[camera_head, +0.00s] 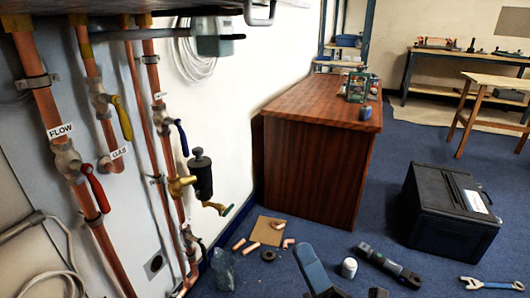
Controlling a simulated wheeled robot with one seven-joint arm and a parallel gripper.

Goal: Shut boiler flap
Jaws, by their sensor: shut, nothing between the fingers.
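A dark panel with a brownish edge (120,6) runs along the top left of the head view, above the copper pipes. It looks like the underside of the boiler or its flap; most of it is cut off by the frame. A grey U-shaped metal piece (262,14), like a handle, hangs at its right end. I cannot tell how far the flap is open. I cannot make out my gripper's fingers in this view. Dark and blue-grey parts at the bottom edge may be mine, but this is unclear.
Copper pipes with a red lever (95,188), a yellow lever (122,118) and a black valve (200,175) line the left wall. A wooden bench (320,150) stands at centre. A black toolbox (450,215) and loose tools lie on the blue floor.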

